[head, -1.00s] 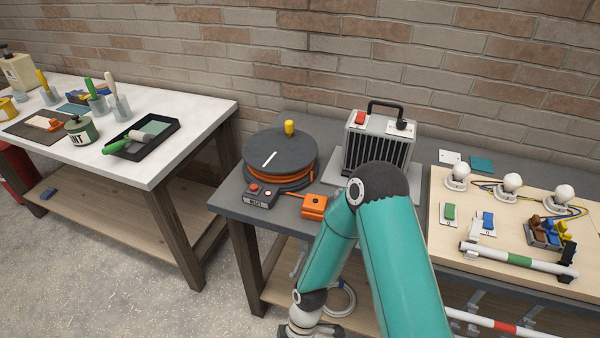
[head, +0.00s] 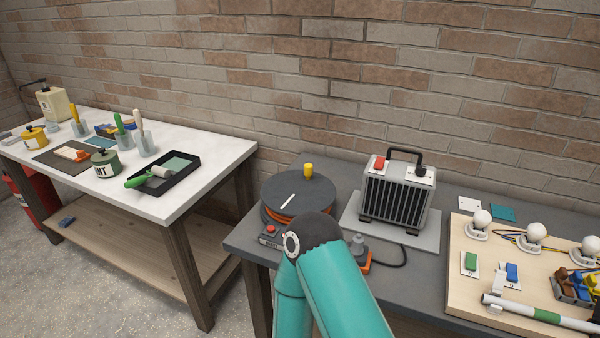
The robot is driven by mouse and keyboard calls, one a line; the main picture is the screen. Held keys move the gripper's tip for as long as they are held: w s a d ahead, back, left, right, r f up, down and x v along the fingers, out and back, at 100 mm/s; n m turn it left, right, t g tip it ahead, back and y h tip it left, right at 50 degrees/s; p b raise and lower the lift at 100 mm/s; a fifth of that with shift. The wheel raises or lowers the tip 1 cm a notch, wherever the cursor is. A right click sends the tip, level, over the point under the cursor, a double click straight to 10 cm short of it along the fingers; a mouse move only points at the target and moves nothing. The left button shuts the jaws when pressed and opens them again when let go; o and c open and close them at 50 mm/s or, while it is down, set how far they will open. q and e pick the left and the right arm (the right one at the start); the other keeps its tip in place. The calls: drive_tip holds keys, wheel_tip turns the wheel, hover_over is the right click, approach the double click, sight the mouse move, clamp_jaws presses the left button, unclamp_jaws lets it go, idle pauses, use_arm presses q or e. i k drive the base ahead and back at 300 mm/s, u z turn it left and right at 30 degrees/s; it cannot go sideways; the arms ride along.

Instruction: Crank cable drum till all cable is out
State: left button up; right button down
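The cable drum (head: 285,184) lies flat on the grey bench, with a dark round top carrying a white mark. A yellow crank knob (head: 308,169) stands up at its far edge. Orange cable (head: 271,215) shows around its side; how much is wound on is hard to tell. A small box with a red button (head: 270,229) sits in front of the drum. My teal arm covers the drum's near right side. An orange block (head: 365,267), partly hidden, is right of the arm with a grey plug-like piece (head: 358,244) by it. Neither gripper shows.
A heater (head: 395,204) stands on a grey plate right of the drum. A dark cord (head: 402,258) runs on the bench near it. A board (head: 465,290) with bulbs and switches lies at the right. A white-topped table (head: 195,202) with painting tools is at the left.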

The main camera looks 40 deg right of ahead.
sight(286, 194)
drive_tip(key=z, duration=0.05)
drive_tip(key=k, duration=1.05)
drive_tip(key=z, duration=0.55)
drive_tip(key=i, duration=1)
